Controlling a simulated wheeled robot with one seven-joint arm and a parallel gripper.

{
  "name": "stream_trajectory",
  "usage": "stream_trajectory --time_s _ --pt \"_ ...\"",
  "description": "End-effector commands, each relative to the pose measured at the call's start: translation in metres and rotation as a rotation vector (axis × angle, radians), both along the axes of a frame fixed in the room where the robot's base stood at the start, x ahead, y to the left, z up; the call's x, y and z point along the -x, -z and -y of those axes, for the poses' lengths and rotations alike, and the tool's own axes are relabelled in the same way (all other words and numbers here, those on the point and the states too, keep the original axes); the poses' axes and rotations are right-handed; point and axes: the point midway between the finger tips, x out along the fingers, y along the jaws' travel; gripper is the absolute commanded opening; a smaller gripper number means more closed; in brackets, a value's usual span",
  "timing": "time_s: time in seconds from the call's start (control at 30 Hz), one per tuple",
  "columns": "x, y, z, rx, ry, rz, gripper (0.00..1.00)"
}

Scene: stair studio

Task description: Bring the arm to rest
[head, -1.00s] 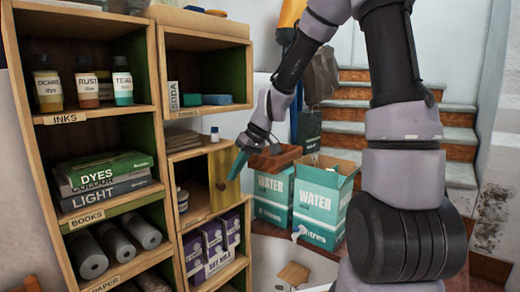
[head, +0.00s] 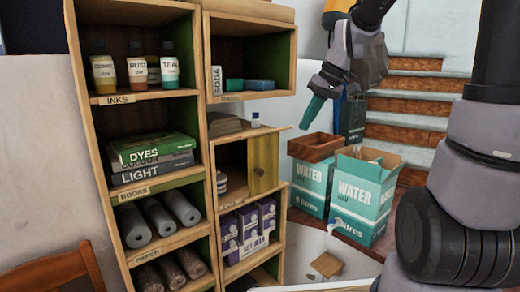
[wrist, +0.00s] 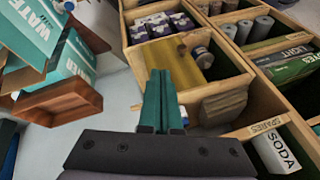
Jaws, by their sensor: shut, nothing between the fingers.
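My gripper (head: 313,112) hangs in the air in front of the shelves' right side, above the water boxes, with its teal fingers pointing down. In the wrist view its fingers (wrist: 161,100) lie side by side, closed, with nothing between them. My arm reaches in from the upper right of the head view and folds down beside my column. The gripper looks clear of the shelves, but the exact gap to them cannot be told.
Wooden shelves (head: 202,120) hold inks, books, paper rolls and purple cartons. A small yellow door (head: 263,163) stands open. A brown tray (head: 314,147) sits on the water boxes (head: 362,190). Stairs (head: 412,100) rise behind. A chair (head: 50,272) shows at lower left.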

Motion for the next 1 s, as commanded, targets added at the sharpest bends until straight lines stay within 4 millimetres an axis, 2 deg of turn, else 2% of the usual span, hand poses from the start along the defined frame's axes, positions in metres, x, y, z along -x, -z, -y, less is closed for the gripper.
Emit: stream_trajectory --time_s 0.03,0.2,0.4,0.5,0.67,1.0 --pt "0.016 -0.012 0.006 0.02 0.058 0.021 0.0" --pt "0.066 -0.04 0.032 0.036 0.302 0.077 0.0" --pt "0.117 -0.059 0.06 -0.029 0.552 0.141 0.0" --pt "0.134 -0.062 0.068 -0.068 0.632 0.159 0.0" --pt "0.146 -0.063 0.075 -0.103 0.694 0.17 0.0" --pt "0.146 -0.063 0.076 -0.105 0.697 0.169 0.0"
